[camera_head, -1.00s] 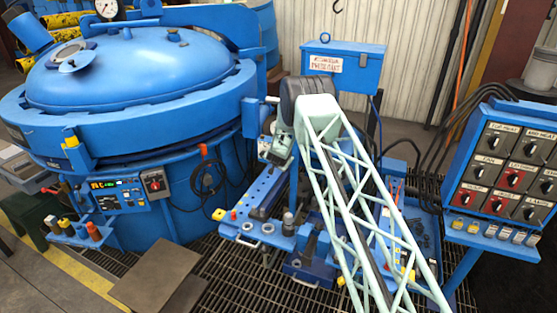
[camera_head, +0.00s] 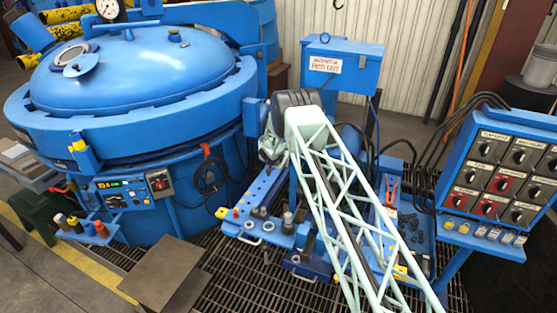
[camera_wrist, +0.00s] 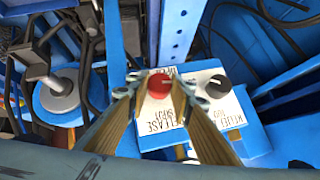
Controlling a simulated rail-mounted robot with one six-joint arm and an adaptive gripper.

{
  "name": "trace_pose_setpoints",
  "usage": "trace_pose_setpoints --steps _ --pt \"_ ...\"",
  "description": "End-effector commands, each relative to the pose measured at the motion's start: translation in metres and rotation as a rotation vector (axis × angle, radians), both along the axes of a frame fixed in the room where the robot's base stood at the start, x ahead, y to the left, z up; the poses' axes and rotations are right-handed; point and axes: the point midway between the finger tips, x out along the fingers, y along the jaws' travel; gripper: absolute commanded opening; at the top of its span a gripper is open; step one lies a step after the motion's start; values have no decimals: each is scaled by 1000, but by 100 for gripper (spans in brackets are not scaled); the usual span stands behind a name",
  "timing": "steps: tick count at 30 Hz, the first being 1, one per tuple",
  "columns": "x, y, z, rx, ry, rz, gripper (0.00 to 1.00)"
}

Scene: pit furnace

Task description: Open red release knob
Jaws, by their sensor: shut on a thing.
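The red release knob (camera_wrist: 159,84) shows in the wrist view, on a white plate lettered RELEASE (camera_wrist: 164,124) on a blue panel. My gripper (camera_wrist: 166,88) has one finger on each side of the knob and is shut on it. A small light mark shows on the knob's right side. The exact contact of the fingertips is hard to make out. In the head view the knob and fingers are hidden behind my wrist and the pale lattice arm.
A black knob (camera_wrist: 220,86) with its own white label sits close to the right. A grey-hubbed blue disc (camera_wrist: 60,97) lies to the left. A blue upright (camera_wrist: 180,30) stands just behind. The large blue furnace (camera_head: 130,80) and switch panel (camera_head: 500,170) flank my arm.

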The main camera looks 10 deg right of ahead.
Motion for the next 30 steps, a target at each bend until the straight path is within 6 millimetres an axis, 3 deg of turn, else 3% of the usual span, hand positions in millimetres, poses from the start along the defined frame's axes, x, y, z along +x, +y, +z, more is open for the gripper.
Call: trace_pose_setpoints --steps 30 --pt "1 0 2 -126 78 -1 10"
